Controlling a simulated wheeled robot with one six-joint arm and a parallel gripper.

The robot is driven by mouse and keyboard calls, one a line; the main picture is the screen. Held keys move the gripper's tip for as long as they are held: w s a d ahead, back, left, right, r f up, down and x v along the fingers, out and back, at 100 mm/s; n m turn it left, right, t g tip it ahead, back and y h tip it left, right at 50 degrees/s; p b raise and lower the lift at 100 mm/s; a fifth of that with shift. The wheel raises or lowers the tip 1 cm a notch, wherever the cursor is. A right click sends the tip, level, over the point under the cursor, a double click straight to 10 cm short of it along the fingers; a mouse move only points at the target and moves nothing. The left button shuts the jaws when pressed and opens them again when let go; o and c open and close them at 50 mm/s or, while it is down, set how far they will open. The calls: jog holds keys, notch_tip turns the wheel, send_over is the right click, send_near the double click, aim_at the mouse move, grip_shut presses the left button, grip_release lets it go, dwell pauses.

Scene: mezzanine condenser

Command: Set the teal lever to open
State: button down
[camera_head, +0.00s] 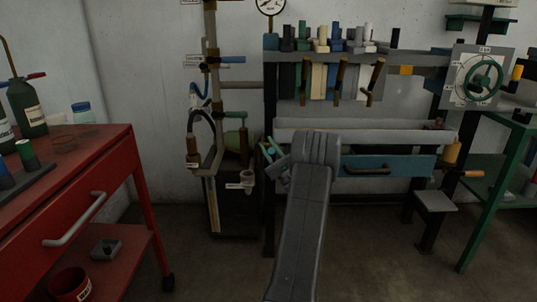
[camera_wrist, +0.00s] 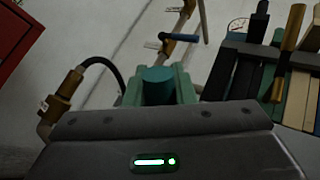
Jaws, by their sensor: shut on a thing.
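My gripper (camera_head: 270,150) is at the end of my dark grey arm, right of the pipework in the head view. In the wrist view its two green fingers (camera_wrist: 157,90) are closed on a teal, round-ended piece (camera_wrist: 158,74), which I take to be the teal lever's handle. The fingers hide the rest of the lever, its pivot and any marks, so I cannot tell its setting. In the head view the held piece is too small to make out clearly.
Brown pipework (camera_head: 210,70) with a black hose (camera_head: 203,117) stands just left of my gripper. A blue-handled lever (camera_head: 240,86) juts right above it. A rack (camera_head: 350,130) with a blue drawer (camera_head: 390,166) is to the right. A red cart (camera_head: 80,190) fills the left.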

jog(key=shift+s+f+n+g+y+b, duration=0.2)
jog(key=shift+n+g+y+b, duration=0.1)
jog(key=shift+n, duration=0.2)
jog(key=c, duration=1.2)
grip_release()
jog(key=v, duration=1.3)
jog(key=shift+d+f, duration=0.25)
jog(key=shift+f, duration=0.1)
